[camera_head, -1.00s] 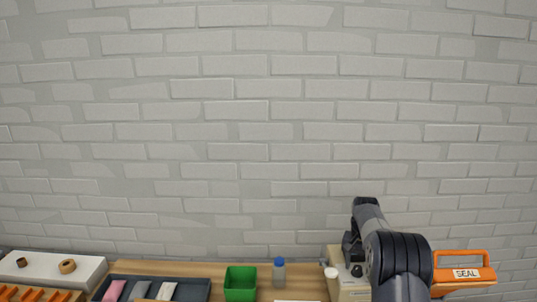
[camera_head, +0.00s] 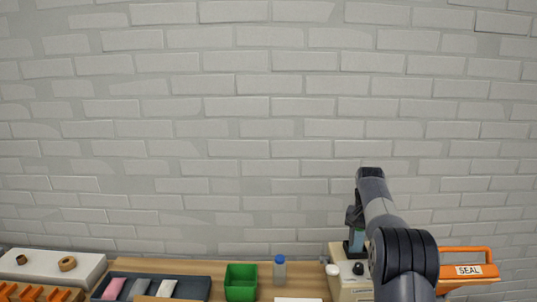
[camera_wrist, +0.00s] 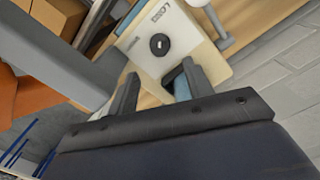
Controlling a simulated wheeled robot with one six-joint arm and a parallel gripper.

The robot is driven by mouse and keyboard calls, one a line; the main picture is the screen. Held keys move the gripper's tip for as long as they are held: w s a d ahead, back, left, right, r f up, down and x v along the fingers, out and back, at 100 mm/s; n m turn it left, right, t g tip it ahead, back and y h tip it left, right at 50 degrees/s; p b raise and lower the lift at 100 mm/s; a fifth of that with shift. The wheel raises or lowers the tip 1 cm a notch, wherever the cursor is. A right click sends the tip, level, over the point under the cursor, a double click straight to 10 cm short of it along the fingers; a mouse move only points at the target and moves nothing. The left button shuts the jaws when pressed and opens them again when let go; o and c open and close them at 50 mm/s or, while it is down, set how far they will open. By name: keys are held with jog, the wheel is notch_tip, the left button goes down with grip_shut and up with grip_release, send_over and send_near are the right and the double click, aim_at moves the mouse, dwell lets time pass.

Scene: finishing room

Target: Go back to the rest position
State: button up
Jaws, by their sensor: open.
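My gripper (camera_wrist: 158,84) is open in the wrist view, its two dark fingers apart with nothing held between them. It points at a pale wooden device (camera_wrist: 160,40) with a white face and a black round knob. A teal part (camera_wrist: 182,88) shows just behind the right finger. In the head view my gripper (camera_head: 352,228) hangs in front of the wall at the right, above and behind the device (camera_head: 352,286). The fingertips are too small there to make out clearly.
An orange SEAL tool (camera_head: 468,270) stands right of my arm. A blue-capped bottle (camera_head: 279,272), green bin (camera_head: 241,283), dark tray with pouches (camera_head: 200,287) and white board with rings (camera_head: 88,268) line the bench leftward. The brick wall (camera_head: 220,120) rises behind.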

aim_at(359, 265)
notch_tip(359, 265, down, 9)
jog(key=shift+s+d+r+p, duration=0.1)
jog(key=shift+s+r+p, duration=0.05)
jog(key=shift+p, duration=0.8)
jog(key=shift+r+n, duration=0.1)
jog(key=shift+n, duration=0.4)
jog(key=n, duration=0.3)
jog(key=shift+b, duration=0.4)
jog(key=n, duration=0.5)
jog(key=shift+b, duration=0.3)
jog(key=n, duration=0.4)
jog(key=shift+n+b, duration=0.4)
jog(key=n+b, duration=0.1)
jog(key=n, duration=0.3)
jog(key=shift+t, duration=0.3)
jog(key=shift+r+b, duration=0.3)
jog(key=shift+r, duration=1.35)
jog(key=shift+s+r, duration=0.1)
